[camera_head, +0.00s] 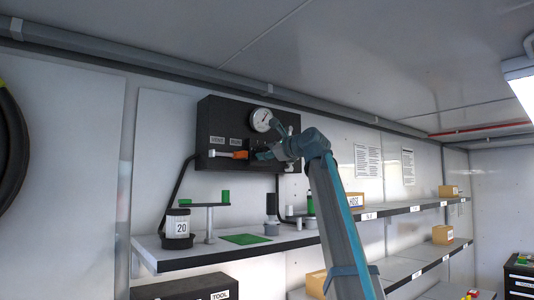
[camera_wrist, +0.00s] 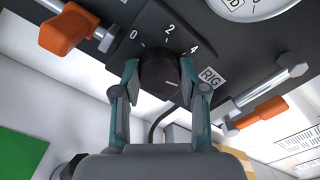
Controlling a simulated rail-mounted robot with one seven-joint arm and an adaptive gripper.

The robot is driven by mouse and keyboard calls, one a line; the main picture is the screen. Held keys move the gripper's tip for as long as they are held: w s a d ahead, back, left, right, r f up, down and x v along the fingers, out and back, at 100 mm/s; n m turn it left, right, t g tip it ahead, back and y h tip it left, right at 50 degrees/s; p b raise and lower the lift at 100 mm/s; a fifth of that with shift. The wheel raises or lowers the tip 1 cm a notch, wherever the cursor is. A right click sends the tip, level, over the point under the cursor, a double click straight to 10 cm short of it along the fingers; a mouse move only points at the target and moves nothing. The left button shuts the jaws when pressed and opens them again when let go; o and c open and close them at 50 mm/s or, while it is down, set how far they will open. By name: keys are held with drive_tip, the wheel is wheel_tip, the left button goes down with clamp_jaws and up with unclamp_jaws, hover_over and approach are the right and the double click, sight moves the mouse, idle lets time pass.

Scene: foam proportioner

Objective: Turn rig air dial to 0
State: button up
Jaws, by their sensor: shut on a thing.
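The rig air dial is a round black knob (camera_wrist: 160,72) on a dark panel (camera_wrist: 110,12), with the numbers 0, 2 and 4 around its upper side and a RIG label (camera_wrist: 210,77) to its right. A short pale mark shows on the knob's lower right, away from the 0; its exact reading is unclear. My gripper (camera_wrist: 160,85) has one finger on each side of the knob and is shut on it. In the head view, my gripper (camera_head: 264,154) is at the front of the black wall box (camera_head: 218,118) and hides the dial.
Orange-handled levers flank the knob, one at left (camera_wrist: 68,30) and one at right (camera_wrist: 262,112), close to the fingers. A round white gauge (camera_head: 261,120) is above. A shelf (camera_head: 190,258) below holds a white container marked 20 (camera_head: 177,226) and a green pad (camera_head: 244,239).

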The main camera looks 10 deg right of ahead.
drive_tip(key=shift+n+b, duration=0.35)
drive_tip(key=shift+n, duration=0.05)
drive_tip(key=n+b, duration=0.5)
drive_tip(key=n, duration=2.4)
idle(0.5)
drive_tip(key=o, duration=1.1)
drive_tip(key=shift+o, duration=0.2)
